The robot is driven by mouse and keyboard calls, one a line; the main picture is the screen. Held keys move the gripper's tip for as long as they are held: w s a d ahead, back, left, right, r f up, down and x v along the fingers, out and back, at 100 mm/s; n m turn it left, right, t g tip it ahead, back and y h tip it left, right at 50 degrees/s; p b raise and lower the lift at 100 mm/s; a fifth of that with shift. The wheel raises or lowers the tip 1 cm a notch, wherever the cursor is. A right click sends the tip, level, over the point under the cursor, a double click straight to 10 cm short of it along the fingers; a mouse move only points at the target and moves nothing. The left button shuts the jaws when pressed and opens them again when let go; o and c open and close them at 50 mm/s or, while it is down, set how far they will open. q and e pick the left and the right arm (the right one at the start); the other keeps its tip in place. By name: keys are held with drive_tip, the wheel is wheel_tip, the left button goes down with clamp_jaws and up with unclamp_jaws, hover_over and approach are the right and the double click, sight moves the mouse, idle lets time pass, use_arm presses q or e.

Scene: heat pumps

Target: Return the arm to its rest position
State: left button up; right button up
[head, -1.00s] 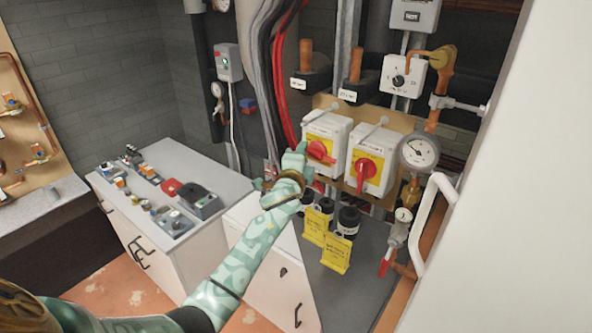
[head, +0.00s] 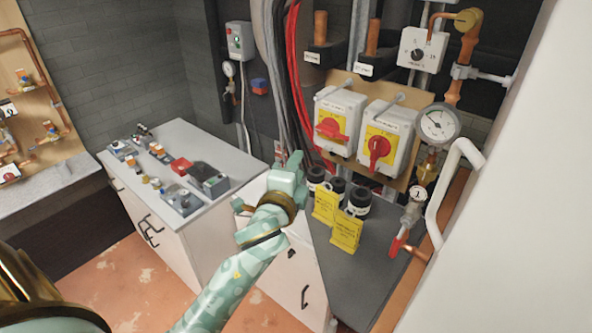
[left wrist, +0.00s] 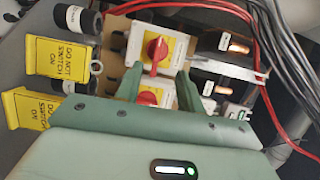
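My left gripper (head: 290,162) is in front of the grey cables, below and left of the two isolator switches, touching neither. In the left wrist view its two fingers (left wrist: 158,84) stand apart with nothing held between them. The left isolator (head: 338,115) is a white box with a yellow plate; its red handle lies roughly level. The right isolator (head: 387,137) has its red handle upright. Both isolators also show beyond the fingers in the left wrist view, one of them (left wrist: 158,48) more fully. My right gripper is out of view.
Yellow "do not switch on" tags (head: 345,231) and black cylinders (head: 359,203) stand on the dark worktop (head: 350,270) below the isolators. A pressure gauge (head: 437,124) and white pipe (head: 452,185) are at right. A white cabinet (head: 240,155) holds several small parts. The orange floor is clear.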

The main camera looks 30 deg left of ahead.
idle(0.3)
use_arm(q)
drive_tip(key=s+a+f+n+g, duration=0.1)
drive_tip(key=s+f+n+g, duration=0.35)
drive_tip(key=s+f, duration=0.5)
drive_tip(key=s+f+n+g, duration=0.3)
drive_tip(key=s+f+g, duration=0.25)
drive_tip(key=s, duration=0.65)
drive_tip(key=s+d+f+g+h+b, duration=0.2)
drive_tip(key=f+b, duration=0.6)
drive_tip(key=f, duration=1.4)
drive_tip(key=s+d+f+g+h+b, duration=0.1)
drive_tip(key=s+d+f+b, duration=0.2)
drive_tip(key=f+b, duration=1.15)
drive_tip(key=s+f+n+g+b, duration=0.1)
drive_tip(key=s+f+b, duration=0.1)
drive_tip(key=s+f, duration=0.4)
drive_tip(key=s+f+n+g+h+b, duration=0.1)
drive_tip(key=s+f, duration=0.6)
drive_tip(key=f, duration=1)
drive_tip(key=s+f+n+g+b, duration=0.1)
drive_tip(key=s+f+n+b, duration=0.1)
drive_tip(key=s+f, duration=0.5)
wheel_tip(320, 180, down, 5)
drive_tip(key=shift+a+f+h+b, duration=0.2)
drive_tip(key=shift+a+h+b, duration=0.1)
drive_tip(key=shift+b, duration=0.2)
drive_tip(key=shift+w, duration=0.1)
